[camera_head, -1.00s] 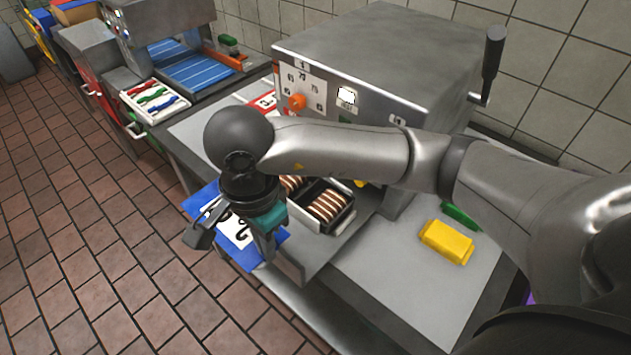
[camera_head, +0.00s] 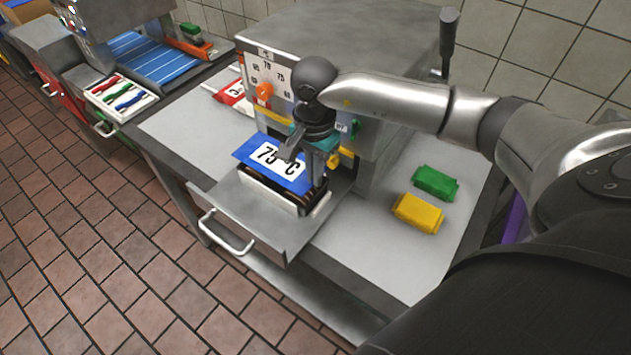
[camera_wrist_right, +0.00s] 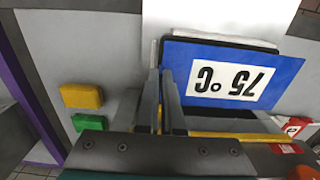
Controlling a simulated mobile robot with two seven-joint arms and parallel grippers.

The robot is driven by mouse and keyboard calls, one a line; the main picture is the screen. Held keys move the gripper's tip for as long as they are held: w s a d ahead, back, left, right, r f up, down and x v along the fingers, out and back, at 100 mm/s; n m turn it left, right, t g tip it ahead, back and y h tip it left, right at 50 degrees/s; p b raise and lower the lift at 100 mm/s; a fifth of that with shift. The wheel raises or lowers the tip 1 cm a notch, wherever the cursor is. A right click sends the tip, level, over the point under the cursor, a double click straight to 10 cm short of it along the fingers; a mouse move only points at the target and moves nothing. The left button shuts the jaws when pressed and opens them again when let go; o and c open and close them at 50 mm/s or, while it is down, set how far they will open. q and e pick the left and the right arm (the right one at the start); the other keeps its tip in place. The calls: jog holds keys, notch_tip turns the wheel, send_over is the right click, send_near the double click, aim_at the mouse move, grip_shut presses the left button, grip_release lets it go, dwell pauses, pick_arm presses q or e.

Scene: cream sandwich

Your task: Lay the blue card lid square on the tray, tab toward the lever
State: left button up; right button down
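The blue card lid (camera_head: 243,152), with a white "75 °C" label, is over the tray (camera_head: 318,210) and hides most of it. A front strip of the tray and some brown contents show below the card. My right gripper (camera_head: 312,180) is shut on the card's right end, and the wrist view shows the card (camera_wrist_right: 285,70) reaching out from the fingers (camera_wrist_right: 166,100). The fingers hide any tab. I cannot tell whether the card touches the tray. The dark lever (camera_head: 447,40) stands at the machine's upper right. My left gripper is not in view.
The steel machine (camera_head: 340,45) with an orange knob (camera_head: 264,91) stands behind the tray. The tray sits on a pulled-out drawer with a handle (camera_head: 228,235). Green (camera_head: 435,183) and yellow (camera_head: 418,213) blocks lie on the counter to the right. The front right counter is clear.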

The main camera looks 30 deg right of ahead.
notch_tip(320, 180, down, 4)
jog(key=shift+r, duration=0.25)
jog(key=shift+w+d+f+p, duration=0.1)
jog(key=shift+d+f+p, duration=0.05)
jog(key=shift+f+p, duration=0.2)
jog(key=shift+f+b, duration=0.15)
jog(key=shift+b, duration=0.15)
jog(key=c, duration=1.1)
grip_release()
jog(key=shift+o, duration=0.2)
jog(key=shift+r, duration=0.2)
notch_tip(320, 180, up, 12)
jog(key=shift+r, duration=0.1)
